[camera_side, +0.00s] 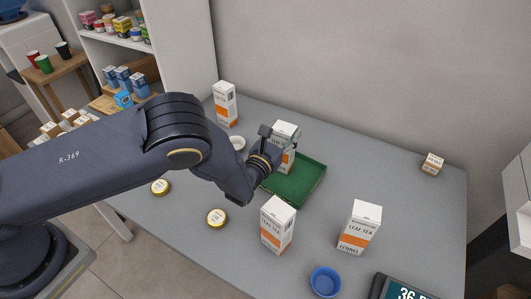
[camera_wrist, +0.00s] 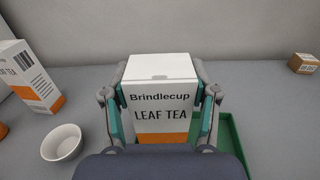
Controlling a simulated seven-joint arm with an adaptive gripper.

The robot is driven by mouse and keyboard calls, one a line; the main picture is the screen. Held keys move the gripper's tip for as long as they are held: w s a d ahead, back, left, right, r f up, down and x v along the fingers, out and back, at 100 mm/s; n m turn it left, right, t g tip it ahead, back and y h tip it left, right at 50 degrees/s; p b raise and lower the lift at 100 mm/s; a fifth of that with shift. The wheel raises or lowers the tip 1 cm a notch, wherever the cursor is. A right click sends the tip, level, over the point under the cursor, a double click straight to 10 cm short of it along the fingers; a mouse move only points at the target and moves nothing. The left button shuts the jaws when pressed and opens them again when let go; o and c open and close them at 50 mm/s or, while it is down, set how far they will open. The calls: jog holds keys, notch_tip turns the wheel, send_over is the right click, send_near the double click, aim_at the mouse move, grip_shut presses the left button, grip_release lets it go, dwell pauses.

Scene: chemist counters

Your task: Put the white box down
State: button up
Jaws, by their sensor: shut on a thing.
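The white box (camera_wrist: 160,96) has an orange band and reads "Brindlecup LEAF TEA" in the wrist view. My gripper (camera_wrist: 157,105) is shut on it, with one finger against each side. In the side view the box (camera_side: 286,131) is upright and partly hidden behind my gripper (camera_side: 275,147). It is at the back left part of the green tray (camera_side: 304,187). The tray also shows behind and right of the box in the wrist view (camera_wrist: 232,128). The underside of the box is hidden, so I cannot tell whether it touches the tray.
Similar tea boxes stand at the back left (camera_side: 225,104), in front of the tray (camera_side: 277,225) and to its right (camera_side: 359,228). A white bowl (camera_wrist: 63,143), a blue bowl (camera_side: 325,281), gold-rimmed lids (camera_side: 217,218) and a small box (camera_side: 432,164) are on the grey counter. The right rear is mostly clear.

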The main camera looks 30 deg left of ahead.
jog(key=shift+f, duration=0.1)
jog(key=o, duration=1.6)
